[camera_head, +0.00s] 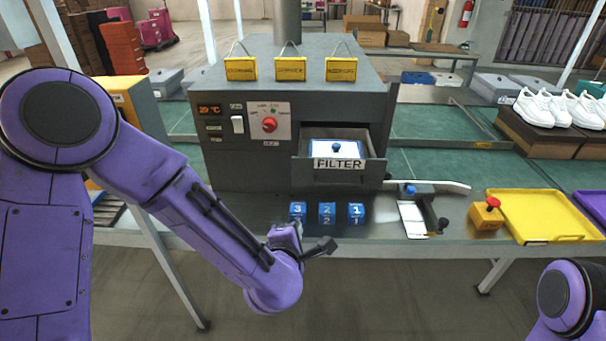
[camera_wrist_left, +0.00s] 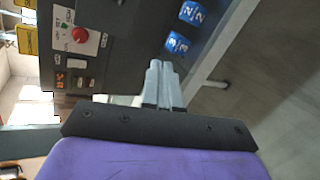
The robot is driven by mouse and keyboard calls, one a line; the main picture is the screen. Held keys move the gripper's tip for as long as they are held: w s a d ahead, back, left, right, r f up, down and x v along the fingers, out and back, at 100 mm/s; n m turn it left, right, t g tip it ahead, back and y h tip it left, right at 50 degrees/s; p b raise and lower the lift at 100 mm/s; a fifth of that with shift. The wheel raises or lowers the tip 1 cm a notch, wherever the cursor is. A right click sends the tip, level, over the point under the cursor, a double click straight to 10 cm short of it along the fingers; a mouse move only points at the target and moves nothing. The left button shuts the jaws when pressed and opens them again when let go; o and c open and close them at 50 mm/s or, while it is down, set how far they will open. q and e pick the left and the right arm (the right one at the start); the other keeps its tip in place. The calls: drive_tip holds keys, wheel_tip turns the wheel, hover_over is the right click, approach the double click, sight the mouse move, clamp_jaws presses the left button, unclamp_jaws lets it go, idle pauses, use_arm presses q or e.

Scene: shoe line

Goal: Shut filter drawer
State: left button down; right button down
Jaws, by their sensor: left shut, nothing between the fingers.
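The filter drawer (camera_head: 338,163), marked FILTER, is pulled out of the front of the dark grey machine (camera_head: 240,160). A white filter with a blue knob (camera_head: 336,147) lies inside it. My left gripper (camera_head: 325,247) is low in front of the table edge, below the drawer and apart from it. In the left wrist view the left gripper's fingers (camera_wrist_left: 160,68) are together and empty. The drawer is not visible in the left wrist view. My right gripper is out of sight; only part of my right arm shows at the lower right.
Blue numbered blocks (camera_head: 327,213) stand on the table in front of the drawer. A clipboard-like tool (camera_head: 413,217), a yellow block with a red knob (camera_head: 487,212) and a yellow tray (camera_head: 545,214) lie to the right. A red dial (camera_head: 269,124) is on the machine.

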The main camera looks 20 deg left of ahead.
use_arm(q)
wheel_tip(320, 180, up, 6)
drive_tip(key=d+n+t, duration=0.1)
drive_tip(key=n, duration=0.5)
drive_tip(key=n+y+p, duration=0.2)
drive_tip(key=n+p, duration=0.4)
drive_tip(key=n, duration=0.4)
approach(300, 175)
drive_tip(key=x, duration=0.6)
drive_tip(key=shift+w+a+f, duration=0.1)
drive_tip(key=shift+w, duration=0.1)
